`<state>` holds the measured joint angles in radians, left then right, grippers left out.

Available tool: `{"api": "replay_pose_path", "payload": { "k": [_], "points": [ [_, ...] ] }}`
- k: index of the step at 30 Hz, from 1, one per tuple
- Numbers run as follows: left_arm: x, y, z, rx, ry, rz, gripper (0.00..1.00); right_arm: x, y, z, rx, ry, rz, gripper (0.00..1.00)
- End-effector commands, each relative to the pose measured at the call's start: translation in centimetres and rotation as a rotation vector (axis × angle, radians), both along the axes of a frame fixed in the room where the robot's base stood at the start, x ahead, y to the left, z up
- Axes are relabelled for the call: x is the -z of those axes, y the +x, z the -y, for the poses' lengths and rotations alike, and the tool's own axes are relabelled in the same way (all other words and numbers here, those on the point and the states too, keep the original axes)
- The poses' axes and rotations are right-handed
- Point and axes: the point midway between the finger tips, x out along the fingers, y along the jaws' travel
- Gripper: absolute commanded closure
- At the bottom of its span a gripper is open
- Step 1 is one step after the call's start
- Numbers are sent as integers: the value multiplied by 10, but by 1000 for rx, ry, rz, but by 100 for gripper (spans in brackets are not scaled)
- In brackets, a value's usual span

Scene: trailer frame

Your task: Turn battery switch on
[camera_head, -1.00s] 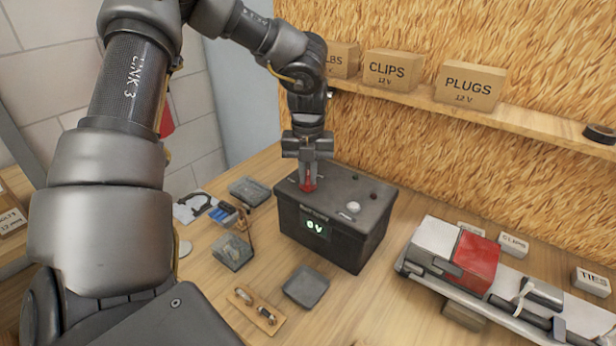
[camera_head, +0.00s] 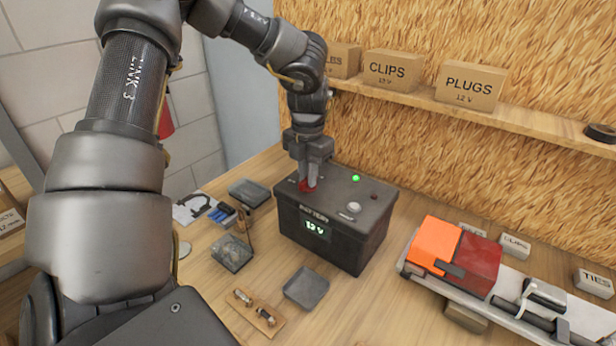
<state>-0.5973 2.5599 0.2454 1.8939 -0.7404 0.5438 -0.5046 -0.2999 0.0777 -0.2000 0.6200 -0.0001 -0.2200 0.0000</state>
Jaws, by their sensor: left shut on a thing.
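The black battery box (camera_head: 345,240) stands on the wooden bench. Its front display (camera_head: 315,228) glows and reads about 12 V, though the digits are blurred. A green light (camera_head: 355,178) is lit on its lid. The red battery switch (camera_head: 305,186) is on the left of the lid, partly hidden by my fingers. My left gripper (camera_head: 308,182) points down from above and is shut on the red switch. My right gripper is not in view.
A trailer light board with a lit orange lens (camera_head: 434,243) and a dark red lens (camera_head: 476,264) lies at the right. Small trays (camera_head: 306,288) and a wooden strip with metal parts (camera_head: 255,312) lie in front and left. A shelf with boxes (camera_head: 470,86) runs behind.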

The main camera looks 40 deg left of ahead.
Motion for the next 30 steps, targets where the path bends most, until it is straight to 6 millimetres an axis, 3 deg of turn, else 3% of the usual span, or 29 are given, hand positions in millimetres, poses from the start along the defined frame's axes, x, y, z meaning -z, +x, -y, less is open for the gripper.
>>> {"api": "replay_pose_path", "payload": {
  "k": [3,4,9,20,30],
  "points": [
    [1,0,0,0,-1,-2,100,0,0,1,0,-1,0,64],
    [1,0,0,0,-1,-2,83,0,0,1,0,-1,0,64],
    [0,0,0,-2,0,-1,62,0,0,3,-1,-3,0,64],
    [-3,0,0,-3,0,1,62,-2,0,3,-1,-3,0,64],
    [-30,0,0,-3,0,2,62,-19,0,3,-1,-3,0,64]
  ]
}}
